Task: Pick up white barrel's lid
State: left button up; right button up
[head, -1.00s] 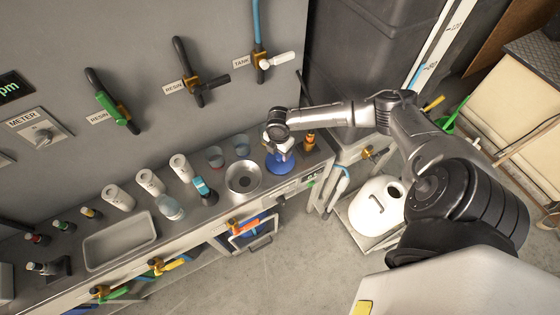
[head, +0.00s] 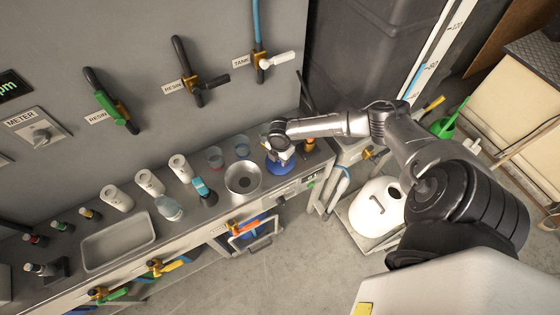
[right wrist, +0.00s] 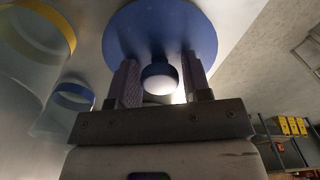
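A round blue lid (head: 278,166) lies on the right end of the counter, partly hidden by my right gripper (head: 283,152). In the right wrist view, the blue lid (right wrist: 195,28) has a round knob (right wrist: 159,79) with a pale, bright face. The fingers of my right gripper (right wrist: 160,82) stand apart on either side of this knob; contact is not clear. My left gripper is not in view.
The counter holds a steel bowl (head: 243,178), white cups (head: 150,182), clear beakers and a grey tray (head: 118,242). A small amber-brown item (head: 310,145) stands close right of the lid. Valves line the wall behind. The floor in front is clear.

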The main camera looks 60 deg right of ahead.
jog(key=c, duration=0.6)
